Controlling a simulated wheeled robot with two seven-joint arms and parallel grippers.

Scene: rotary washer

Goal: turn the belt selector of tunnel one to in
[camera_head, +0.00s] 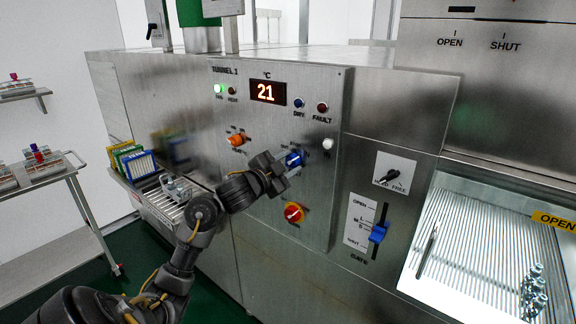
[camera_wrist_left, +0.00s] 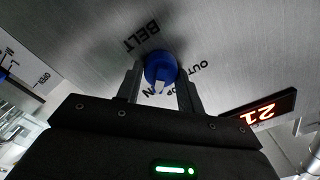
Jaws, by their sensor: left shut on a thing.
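The belt selector is a blue knob (camera_head: 294,159) on the steel tunnel 1 panel (camera_head: 225,105). My left gripper (camera_head: 285,166) is shut on this knob, with a finger on either side of it. In the left wrist view the blue knob (camera_wrist_left: 160,68) sits between the fingers of my left gripper (camera_wrist_left: 160,85). BELT, OUT and part of IN are legible around it; other lettering is partly covered by a finger. The knob's pale mark points down in that view, close to the IN lettering. My right gripper is not in view.
An orange knob (camera_head: 237,139) is left of the selector and a red-yellow switch (camera_head: 293,213) below it. A white button (camera_head: 327,144) is at right. The blue gate lever (camera_head: 378,232) is further right. A wheeled cart (camera_head: 45,180) stands at left.

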